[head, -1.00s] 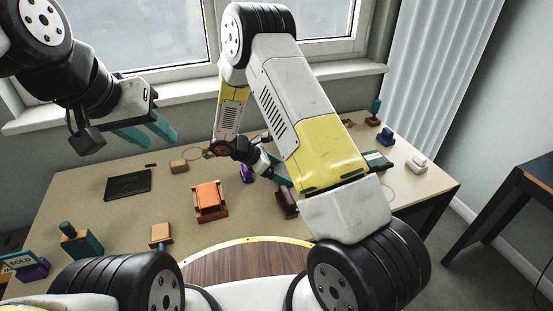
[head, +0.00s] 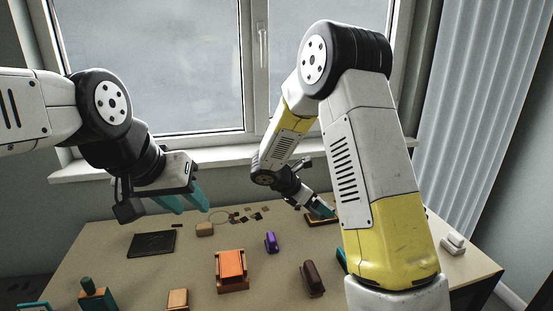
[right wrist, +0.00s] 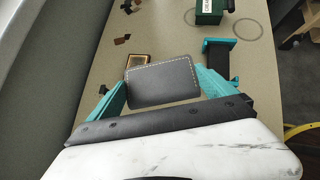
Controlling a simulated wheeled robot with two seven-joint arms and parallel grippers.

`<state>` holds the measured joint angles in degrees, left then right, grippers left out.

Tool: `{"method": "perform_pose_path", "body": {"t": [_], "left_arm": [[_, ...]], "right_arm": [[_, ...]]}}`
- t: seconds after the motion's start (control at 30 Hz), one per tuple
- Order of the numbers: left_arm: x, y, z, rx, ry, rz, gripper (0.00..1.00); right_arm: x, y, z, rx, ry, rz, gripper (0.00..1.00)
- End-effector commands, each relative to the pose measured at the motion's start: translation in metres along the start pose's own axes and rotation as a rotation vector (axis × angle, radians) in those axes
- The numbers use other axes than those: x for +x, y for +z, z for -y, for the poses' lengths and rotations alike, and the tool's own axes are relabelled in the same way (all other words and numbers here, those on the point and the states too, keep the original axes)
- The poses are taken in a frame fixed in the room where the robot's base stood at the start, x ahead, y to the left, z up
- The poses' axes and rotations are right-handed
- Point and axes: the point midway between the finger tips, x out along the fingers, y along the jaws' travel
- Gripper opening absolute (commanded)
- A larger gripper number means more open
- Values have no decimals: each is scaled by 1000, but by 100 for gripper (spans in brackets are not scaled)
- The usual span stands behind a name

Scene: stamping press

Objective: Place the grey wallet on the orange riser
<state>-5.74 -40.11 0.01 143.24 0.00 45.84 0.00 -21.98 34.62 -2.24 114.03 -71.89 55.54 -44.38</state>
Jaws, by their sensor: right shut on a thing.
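The grey wallet (right wrist: 163,82), flat with pale stitching along its edge, is between the teal fingers of my right gripper (right wrist: 162,88) in the right wrist view. That gripper is shut on it. In the head view my right gripper (head: 320,206) is at the back of the table, right of and behind the orange riser; the wallet cannot be made out there. The orange riser (head: 231,264) stands at mid table with nothing on top. My left gripper (head: 187,198) is open and empty, above the back left of the table.
A black flat pad (head: 152,244), a tan block (head: 204,229), a purple object (head: 271,242) and a dark brown object (head: 313,278) stand around the riser. A wood-framed piece (right wrist: 137,62) and a green box (right wrist: 209,11) are beyond the wallet. My right arm hides part of the table's right side.

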Motion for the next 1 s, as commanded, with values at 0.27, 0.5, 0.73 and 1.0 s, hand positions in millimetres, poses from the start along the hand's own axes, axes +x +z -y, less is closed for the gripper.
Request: {"method": "perform_pose_path", "body": {"t": [0.27,0.5,0.73,1.0], "left_arm": [[0,0,0,0,0,0,36],[0,0,0,0,0,0,36],[0,0,0,0,0,0,36],[0,0,0,0,0,0,36]], "right_arm": [[-33,49,5,-354,360,1,47],[-53,53,15,-518,520,0,47],[-55,52,16,-541,540,0,47],[-28,26,26,-553,505,1,47]]}}
